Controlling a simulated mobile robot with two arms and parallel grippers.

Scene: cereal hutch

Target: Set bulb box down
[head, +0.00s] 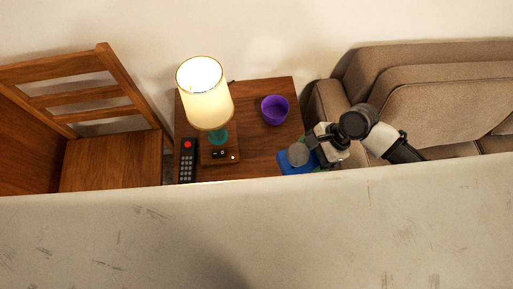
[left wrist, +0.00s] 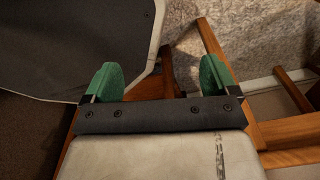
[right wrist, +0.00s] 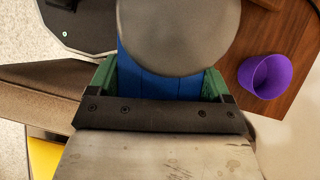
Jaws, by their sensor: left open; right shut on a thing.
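The bulb box (head: 285,168) is blue, with a grey rounded shape on or over its top. It is at the front right corner of the wooden side table (head: 255,140); I cannot tell whether it touches the top. My right gripper (head: 312,152) is shut on it. In the right wrist view the blue box (right wrist: 135,75) sits between the green fingers, partly hidden by the grey disc (right wrist: 180,30). My left gripper (left wrist: 158,78) is open and empty in the left wrist view, and does not show in the head view.
A lit lamp (head: 206,95) and a black remote (head: 188,160) stand on the table's left part. A purple cup (head: 275,110) is behind the box. A wooden chair (head: 110,160) is left, a brown sofa (head: 430,100) right. Some tabletop between lamp and box is clear.

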